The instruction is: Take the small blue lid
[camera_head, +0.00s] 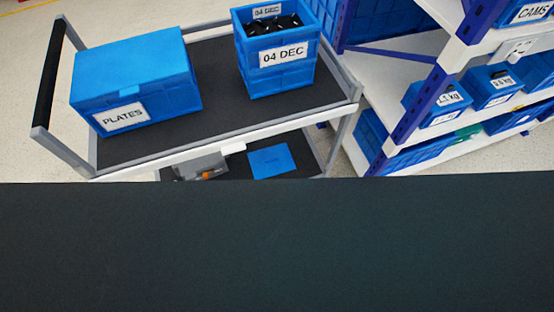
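A small flat blue lid-like panel (272,160) lies on the lower shelf of the cart, below the top deck; its near edge is close to the dark surface in front. A larger blue lid (130,60) closes the blue box labelled PLATES (150,105) on the top deck, at the left. Neither of my grippers shows in the head view.
The cart's black top deck (215,75) also holds an open blue crate labelled 04 DEC (278,78) with black parts inside. A grey item with an orange part (205,170) lies on the lower shelf. A shelving rack (425,95) with blue bins stands at right. A dark surface (275,245) fills the foreground.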

